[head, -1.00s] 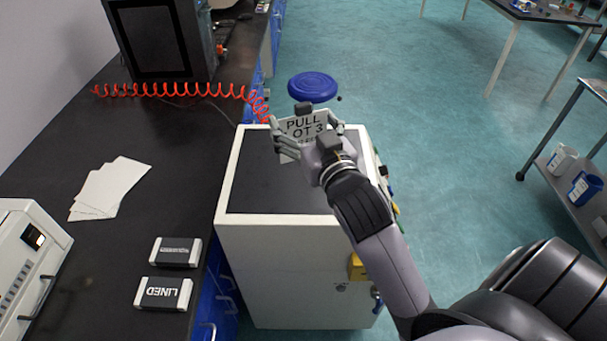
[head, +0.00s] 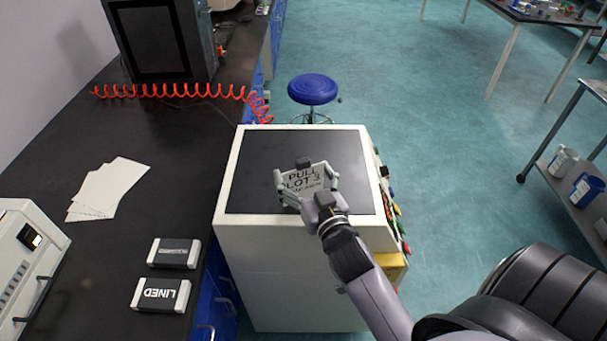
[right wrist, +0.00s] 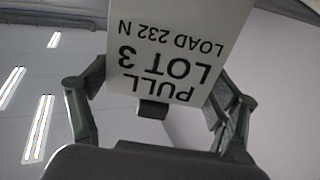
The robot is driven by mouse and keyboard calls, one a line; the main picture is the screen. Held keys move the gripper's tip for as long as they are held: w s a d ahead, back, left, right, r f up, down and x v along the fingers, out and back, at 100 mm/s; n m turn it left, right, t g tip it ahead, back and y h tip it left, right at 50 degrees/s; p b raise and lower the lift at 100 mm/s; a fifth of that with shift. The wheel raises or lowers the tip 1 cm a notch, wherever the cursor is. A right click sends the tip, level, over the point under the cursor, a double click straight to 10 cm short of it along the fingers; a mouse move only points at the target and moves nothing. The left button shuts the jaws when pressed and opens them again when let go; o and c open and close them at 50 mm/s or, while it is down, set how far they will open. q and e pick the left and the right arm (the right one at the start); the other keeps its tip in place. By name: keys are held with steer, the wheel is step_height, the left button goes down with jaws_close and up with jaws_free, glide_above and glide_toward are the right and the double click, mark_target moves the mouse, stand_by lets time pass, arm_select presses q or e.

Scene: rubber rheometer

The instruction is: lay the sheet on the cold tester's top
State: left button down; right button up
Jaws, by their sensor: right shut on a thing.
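The cold tester is most likely the white cabinet with a dark flat top (head: 265,160) in the middle of the head view. The sheet (head: 303,178), a small white card reading "PULL LOT 3", is in my right gripper (head: 307,186), over the front right part of that top. In the right wrist view the card (right wrist: 175,45) also reads "LOAD 232 N" and stands up between the fingers of the gripper (right wrist: 160,110). Whether its lower edge touches the top cannot be told. My left gripper is in neither view.
A red coiled hose (head: 180,91) runs behind. A blue stool (head: 312,89) stands beyond the cabinet. The dark top is otherwise clear.

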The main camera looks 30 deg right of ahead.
steer(key=shift+f, duration=0.2)
steer(key=o, duration=0.9)
steer(key=shift+r, duration=0.15)
steer(key=shift+s+r, duration=0.1)
steer(key=shift+s+a+b, duration=0.3)
steer(key=shift+s+b, duration=0.2)
steer(key=shift+s, duration=1.45)
steer(key=shift+s+a+b, duration=0.35)
steer(key=shift+s+b, duration=0.1)
steer(key=shift+s, duration=1.5)
steer(key=shift+s+a+b, duration=0.3)
steer(key=shift+s+b, duration=0.2)
steer(key=shift+s, duration=1.45)
